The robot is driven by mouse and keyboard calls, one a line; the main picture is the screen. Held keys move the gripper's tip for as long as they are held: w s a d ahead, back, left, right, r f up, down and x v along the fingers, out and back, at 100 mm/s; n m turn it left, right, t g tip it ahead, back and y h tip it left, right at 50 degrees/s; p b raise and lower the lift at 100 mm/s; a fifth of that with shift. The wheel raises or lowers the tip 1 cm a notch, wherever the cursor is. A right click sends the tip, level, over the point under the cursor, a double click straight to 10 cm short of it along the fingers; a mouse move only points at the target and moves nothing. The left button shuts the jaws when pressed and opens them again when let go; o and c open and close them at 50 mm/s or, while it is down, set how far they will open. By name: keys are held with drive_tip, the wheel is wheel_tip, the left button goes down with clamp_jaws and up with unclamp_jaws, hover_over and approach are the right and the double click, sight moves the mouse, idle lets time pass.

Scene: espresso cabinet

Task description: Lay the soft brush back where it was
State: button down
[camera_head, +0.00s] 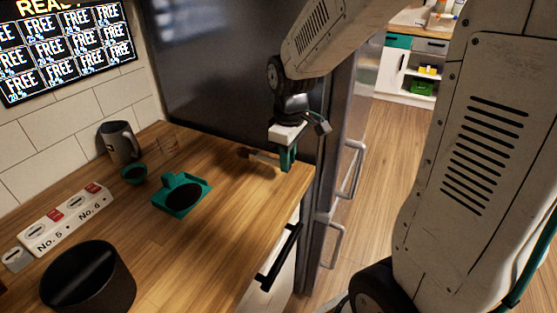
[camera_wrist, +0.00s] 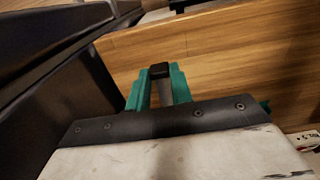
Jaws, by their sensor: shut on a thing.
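The soft brush (camera_head: 262,157) is at the right rear of the wooden counter, with its dark brown end pointing left and a paler part running to my gripper. My gripper (camera_head: 287,163) points down at the counter's right edge and is shut on the brush. In the wrist view my gripper's teal fingers (camera_wrist: 158,88) stand on both sides of a dark-topped, pale piece (camera_wrist: 161,71), which seems to be part of the brush. The brush lies at or just above the counter top; I cannot tell if it touches. The fingers hide its gripped part.
A tall dark fridge (camera_head: 225,75) borders the back. The counter's front right is clear.

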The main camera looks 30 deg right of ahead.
hover_over(280, 172)
drive_tip(key=shift+f, duration=0.25)
drive_tip(key=shift+a+f, duration=0.1)
drive_tip(key=shift+f, duration=1.6)
drive_tip(key=c, duration=1.2)
unclamp_jaws()
drive_tip(key=shift+f, duration=0.15)
drive_tip(key=shift+c, duration=0.2)
